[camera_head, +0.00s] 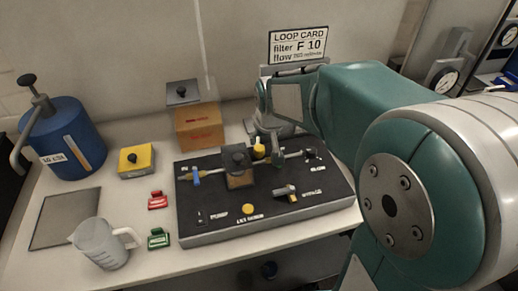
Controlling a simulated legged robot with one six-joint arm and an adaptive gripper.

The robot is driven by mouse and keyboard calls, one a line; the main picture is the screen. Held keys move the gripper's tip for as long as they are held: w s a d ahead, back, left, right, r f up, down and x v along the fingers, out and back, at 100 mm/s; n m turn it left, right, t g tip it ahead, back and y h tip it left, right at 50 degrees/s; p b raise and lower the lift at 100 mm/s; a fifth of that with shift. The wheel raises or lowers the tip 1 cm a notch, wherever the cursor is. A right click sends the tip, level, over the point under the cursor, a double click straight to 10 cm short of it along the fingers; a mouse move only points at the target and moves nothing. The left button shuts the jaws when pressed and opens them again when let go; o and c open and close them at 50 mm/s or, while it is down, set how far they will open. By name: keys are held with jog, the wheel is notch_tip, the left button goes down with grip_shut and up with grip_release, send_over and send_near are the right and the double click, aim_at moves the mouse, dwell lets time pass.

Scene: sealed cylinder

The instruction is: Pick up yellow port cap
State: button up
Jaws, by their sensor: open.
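A small round yellow cap (249,209) lies on the front middle of the black panel (190,222), above a small white label. A second yellow round piece (259,151) is at the panel's back edge, by the pipe fittings. I cannot tell for sure which one is the port cap. My gripper is open. Its fingers are small and partly hidden by fittings, so I cannot tell if they touch anything.
The panel carries a blue-handled valve (196,177), a dark block (238,165) and a bypass lever (285,191). Left of it are a yellow box (137,160), red clip (158,200), green clip (159,238), jug (101,244) and blue tank (69,140). An orange box (199,128) stands behind.

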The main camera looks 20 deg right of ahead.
aim_at(259, 148)
jog(key=x, duration=0.8)
jog(key=shift+w+a+f, duration=0.1)
jog(key=shift+w+f, duration=0.05)
jog(key=shift+w, duration=0.25)
grip_shut()
